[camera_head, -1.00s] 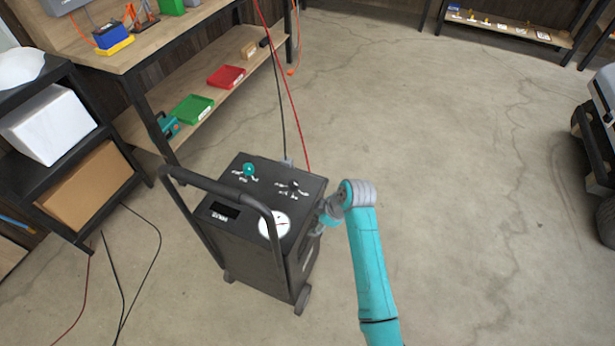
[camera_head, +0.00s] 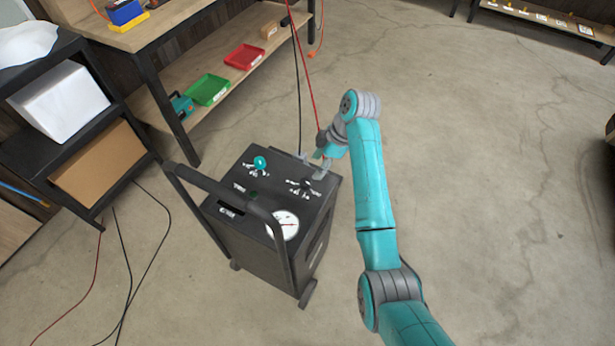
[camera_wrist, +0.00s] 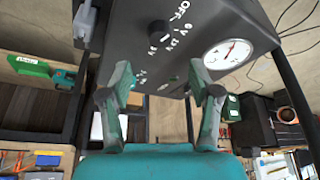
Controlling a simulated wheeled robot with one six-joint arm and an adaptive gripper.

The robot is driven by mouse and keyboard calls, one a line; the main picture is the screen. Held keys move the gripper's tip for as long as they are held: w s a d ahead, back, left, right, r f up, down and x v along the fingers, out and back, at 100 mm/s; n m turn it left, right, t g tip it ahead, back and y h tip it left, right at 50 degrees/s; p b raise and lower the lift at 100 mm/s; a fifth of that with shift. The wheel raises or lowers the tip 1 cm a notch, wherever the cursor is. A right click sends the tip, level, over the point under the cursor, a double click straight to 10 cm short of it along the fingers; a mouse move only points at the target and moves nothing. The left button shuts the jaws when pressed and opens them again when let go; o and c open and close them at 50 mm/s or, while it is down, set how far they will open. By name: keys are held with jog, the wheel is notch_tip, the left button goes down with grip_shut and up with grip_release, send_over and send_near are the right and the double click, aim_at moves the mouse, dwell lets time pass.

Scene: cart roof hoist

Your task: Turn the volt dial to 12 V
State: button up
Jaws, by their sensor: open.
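The volt dial (camera_head: 305,187) is a small black knob on the sloped top of the black wheeled charger cart (camera_head: 322,222). In the wrist view the dial (camera_wrist: 158,33) has white marks around it, among them OFF and 6V. Its exact setting is too small to read. My gripper (camera_head: 318,165) is at the far right edge of the panel, close to the dial. In the wrist view my gripper (camera_wrist: 162,80) has its two fingers apart with nothing between them. The dial lies ahead of the fingertips, roughly between them, and is not touched.
A teal knob (camera_head: 260,162) and a round white gauge (camera_head: 284,225) share the panel. The cart's handle (camera_head: 225,195) arches over its near left side. Red and black cables (camera_head: 299,80) run up behind the cart. A bench shelf with trays (camera_head: 208,90) stands behind left. Floor to the right is clear.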

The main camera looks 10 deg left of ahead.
aim_at(306, 181)
jog(key=x, duration=0.8)
jog(key=shift+a+f, duration=0.15)
jog(key=shift+f, duration=0.15)
jog(key=c, duration=1.1)
